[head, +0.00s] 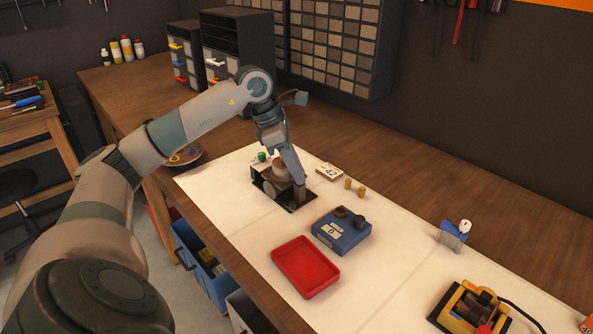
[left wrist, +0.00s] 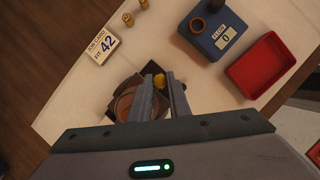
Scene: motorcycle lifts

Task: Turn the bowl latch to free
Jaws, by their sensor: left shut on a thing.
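The bowl (head: 279,171) sits on a dark square base near the far end of the white mat. In the left wrist view the brown, round bowl (left wrist: 124,102) is partly hidden behind my fingers. My arm hides part of the bowl in the head view. My right gripper is out of view.
A job card (head: 329,172) and two brass cylinders (head: 355,187) lie right of the base. A blue box (head: 341,232) marked 0 and a red tray (head: 305,267) stand nearer. A green knob (head: 262,157) is behind the bowl.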

